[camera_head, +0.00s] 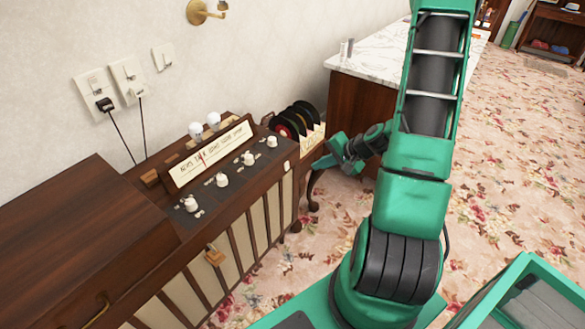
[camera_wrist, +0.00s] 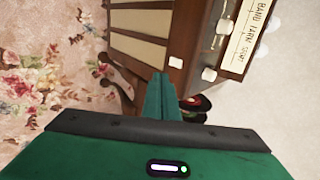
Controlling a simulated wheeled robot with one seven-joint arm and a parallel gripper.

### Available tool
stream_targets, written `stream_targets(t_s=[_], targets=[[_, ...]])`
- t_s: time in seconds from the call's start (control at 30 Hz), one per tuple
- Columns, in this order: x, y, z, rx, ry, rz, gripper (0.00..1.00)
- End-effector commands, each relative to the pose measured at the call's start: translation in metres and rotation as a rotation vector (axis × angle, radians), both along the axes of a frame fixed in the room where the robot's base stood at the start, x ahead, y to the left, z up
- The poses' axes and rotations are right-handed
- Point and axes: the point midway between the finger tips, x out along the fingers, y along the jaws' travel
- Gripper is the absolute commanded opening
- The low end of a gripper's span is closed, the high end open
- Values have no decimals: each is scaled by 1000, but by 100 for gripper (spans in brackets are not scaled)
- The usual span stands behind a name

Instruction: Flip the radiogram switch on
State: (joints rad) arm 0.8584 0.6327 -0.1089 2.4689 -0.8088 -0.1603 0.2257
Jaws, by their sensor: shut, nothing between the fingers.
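The radiogram (camera_head: 225,215) is a long dark wooden cabinet along the wall, with a pale dial strip (camera_head: 210,155) and white knobs (camera_head: 222,180) on its sloped panel. Which part is its switch I cannot tell for sure. On the wall above are a socket plate with a black plug (camera_head: 104,104), another with a white plug (camera_head: 139,91), and a third plate (camera_head: 163,57); cords run down behind the cabinet. My gripper (camera_head: 322,163) is beyond the radiogram's right end. In the wrist view my gripper (camera_wrist: 160,76) is shut and empty, in front of the cabinet's end (camera_wrist: 190,50).
Black records (camera_head: 298,118) stand in a rack beside the radiogram's right end. A marble-topped cabinet (camera_head: 370,55) stands behind my arm. A brass wall fitting (camera_head: 200,12) is above. Flowered carpet (camera_head: 520,150) lies open on the right.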

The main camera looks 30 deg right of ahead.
Motion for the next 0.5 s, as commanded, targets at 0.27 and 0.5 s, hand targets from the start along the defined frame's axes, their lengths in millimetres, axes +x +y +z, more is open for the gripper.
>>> stream_targets(t_s=[0.27,0.5], targets=[[0,-4,-1,0,0,-6,0],[15,2,-20,1,1,-4,0]])
